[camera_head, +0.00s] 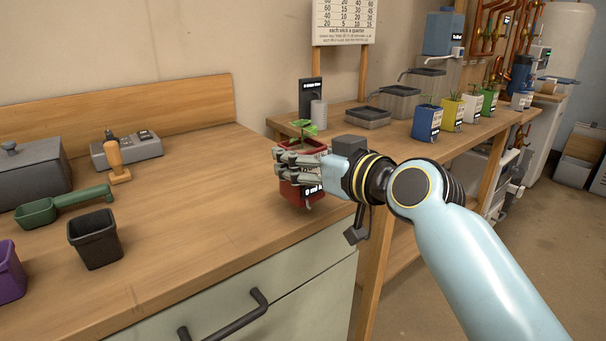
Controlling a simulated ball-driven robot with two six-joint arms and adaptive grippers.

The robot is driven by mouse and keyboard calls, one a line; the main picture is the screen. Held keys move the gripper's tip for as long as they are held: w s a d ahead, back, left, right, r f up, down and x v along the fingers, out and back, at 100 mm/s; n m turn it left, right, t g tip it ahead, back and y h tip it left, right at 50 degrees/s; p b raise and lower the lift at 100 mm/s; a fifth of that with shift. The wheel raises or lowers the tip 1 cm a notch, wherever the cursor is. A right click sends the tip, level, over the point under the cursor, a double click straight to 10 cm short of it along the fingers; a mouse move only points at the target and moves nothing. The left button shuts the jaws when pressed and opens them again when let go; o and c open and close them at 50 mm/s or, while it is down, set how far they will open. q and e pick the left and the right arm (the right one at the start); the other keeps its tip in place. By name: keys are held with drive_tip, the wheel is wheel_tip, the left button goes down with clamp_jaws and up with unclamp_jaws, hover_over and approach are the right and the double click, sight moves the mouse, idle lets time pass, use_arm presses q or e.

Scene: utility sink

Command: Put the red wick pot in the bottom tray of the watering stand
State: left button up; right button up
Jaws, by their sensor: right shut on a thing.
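The red wick pot (316,147), with a green seedling in it, is at the right end of the wooden counter, near its front corner. My right gripper (290,168) is shut on the red pot and covers much of its side. I cannot tell whether the pot's base touches the counter. The watering stand has a blue tank (443,34) and stepped grey trays on the bench behind. Its bottom tray (367,118) is the low, shallow one at the front left and looks empty. My left gripper is not in view.
Blue (426,122), yellow (451,115), white and green pots stand along the bench's right side. A grey cylinder (318,114) and dark sign (311,94) stand left of the bottom tray. A black pot (94,239) and green scoop (62,205) lie left. The counter's middle is clear.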

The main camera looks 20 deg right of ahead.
drive_tip(key=shift+f, duration=1.3)
drive_tip(key=shift+f+b, duration=0.2)
drive_tip(key=shift+b, duration=0.15)
drive_tip(key=o, duration=1.3)
drive_tip(key=shift+o, duration=0.2)
drive_tip(key=shift+r, duration=0.1)
drive_tip(key=shift+s+d+r, duration=0.1)
drive_tip(key=shift+r, duration=0.05)
drive_tip(key=p+v, duration=0.1)
drive_tip(key=v, duration=1)
drive_tip(key=shift+s, duration=0.4)
